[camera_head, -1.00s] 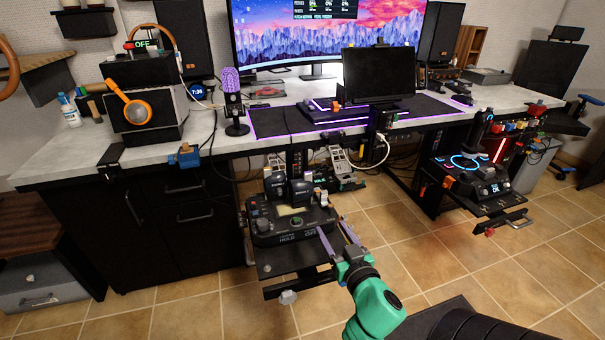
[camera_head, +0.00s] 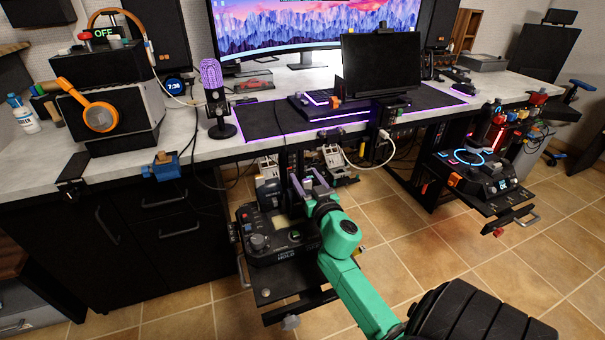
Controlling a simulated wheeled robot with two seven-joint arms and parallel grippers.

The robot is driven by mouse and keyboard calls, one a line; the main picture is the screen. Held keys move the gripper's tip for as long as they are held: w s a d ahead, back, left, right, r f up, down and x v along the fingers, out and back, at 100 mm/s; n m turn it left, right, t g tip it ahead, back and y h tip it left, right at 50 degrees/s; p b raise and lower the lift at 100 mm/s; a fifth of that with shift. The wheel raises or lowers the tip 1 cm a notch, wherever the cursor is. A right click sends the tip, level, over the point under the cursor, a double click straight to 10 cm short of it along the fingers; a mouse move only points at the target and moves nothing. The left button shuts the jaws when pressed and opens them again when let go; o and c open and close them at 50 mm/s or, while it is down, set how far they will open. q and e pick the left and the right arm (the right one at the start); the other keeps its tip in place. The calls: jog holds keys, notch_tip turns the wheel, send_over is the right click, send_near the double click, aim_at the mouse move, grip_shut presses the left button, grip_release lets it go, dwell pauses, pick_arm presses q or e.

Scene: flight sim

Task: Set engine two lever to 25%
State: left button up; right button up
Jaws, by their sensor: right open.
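The black throttle unit (camera_head: 262,243) sits on a tray below the desk's front edge, with a knob, a small screen and buttons on its top. One black lever (camera_head: 268,192) stands up at its left. The other lever, to its right, is mostly hidden behind my right gripper (camera_head: 308,182). My right gripper is open, with its two purplish fingers pointing away from me at the height of the lever tops. I cannot tell whether the fingers are around the hidden lever or touching it. The percentage readouts on the monitor are out of view. My left gripper is not in view.
The desk (camera_head: 200,152) edge runs just above and behind the unit. A blue clamp (camera_head: 165,166) sits on that edge to the left, and cables hang behind the levers. A second control panel (camera_head: 482,178) stands at the right. Tiled floor is clear between them.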

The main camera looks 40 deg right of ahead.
jog(key=shift+x, duration=1.1)
